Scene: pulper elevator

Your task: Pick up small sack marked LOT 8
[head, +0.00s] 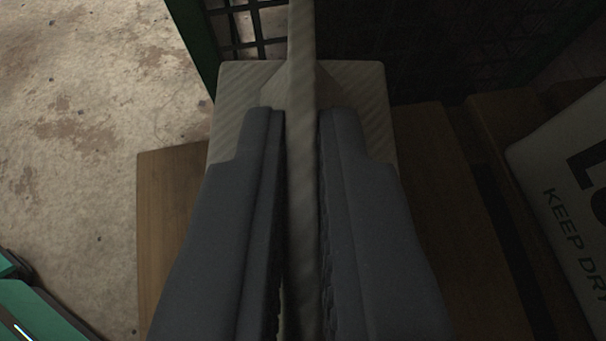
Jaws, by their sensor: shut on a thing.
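A pale, finely striped small sack (240,88) sits low in the middle of the view, over wooden boards. Its upright flat top fold (302,60) runs up between the dark grey fingers of my gripper (302,125). The gripper is shut on this fold, one finger on each side. No lot marking shows on the visible part of the sack, so I cannot read LOT 8. The fingers hide much of the sack. I cannot tell whether its base touches the boards.
Wooden boards (168,215) lie below, with gaps at the right. A white sack printed KEEP DRY (575,165) lies at the right. A green-framed mesh panel (195,45) stands behind. Stained concrete floor (80,110) is clear at the left. A green object (40,310) shows bottom left.

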